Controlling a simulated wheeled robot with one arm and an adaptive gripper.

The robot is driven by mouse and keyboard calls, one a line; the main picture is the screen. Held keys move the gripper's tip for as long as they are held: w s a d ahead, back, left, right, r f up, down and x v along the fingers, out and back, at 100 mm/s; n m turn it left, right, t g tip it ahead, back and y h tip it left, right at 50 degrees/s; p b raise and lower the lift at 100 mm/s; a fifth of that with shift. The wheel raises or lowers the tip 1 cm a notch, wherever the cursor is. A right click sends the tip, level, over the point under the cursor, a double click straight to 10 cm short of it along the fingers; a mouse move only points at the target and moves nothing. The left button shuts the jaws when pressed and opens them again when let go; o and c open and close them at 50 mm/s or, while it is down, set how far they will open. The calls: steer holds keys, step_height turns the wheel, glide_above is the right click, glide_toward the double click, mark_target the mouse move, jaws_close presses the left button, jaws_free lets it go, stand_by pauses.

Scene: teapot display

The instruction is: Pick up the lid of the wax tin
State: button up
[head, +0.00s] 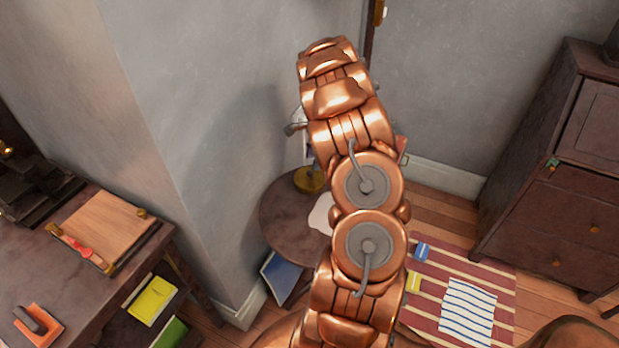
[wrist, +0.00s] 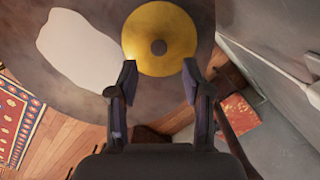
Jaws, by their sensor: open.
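A round yellow lid with a dark knob in its middle, seemingly that of the wax tin (wrist: 162,22), lies on the dark round table (wrist: 32,85) in the wrist view. In the head view the yellow tin (head: 309,180) shows beside my arm on the same round table (head: 280,215). My gripper (wrist: 156,82) is open and empty, its two fingers apart and pointing at the near edge of the lid. The side of the tin below the lid is hidden in the wrist view. My arm hides the gripper in the head view.
A pale flat patch (wrist: 82,50) lies on the table left of the lid. The grey wall (head: 240,80) rises close behind the table. A desk (head: 60,270) stands at left, a dark cabinet (head: 550,180) at right. A striped rug (head: 490,260) covers floor at right.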

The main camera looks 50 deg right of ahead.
mark_target(310, 172)
steer(key=shift+w+a+f+p, duration=0.1)
steer(key=shift+a+f+p, duration=0.05)
steer(key=shift+f, duration=0.65)
steer(key=shift+w+a+f+p, duration=0.1)
steer(key=shift+a+f+p, duration=0.1)
steer(key=shift+f, duration=0.6)
steer(key=shift+a+f+p, duration=0.15)
steer(key=shift+f, duration=0.65)
steer(key=shift+c, duration=0.5)
jaws_close()
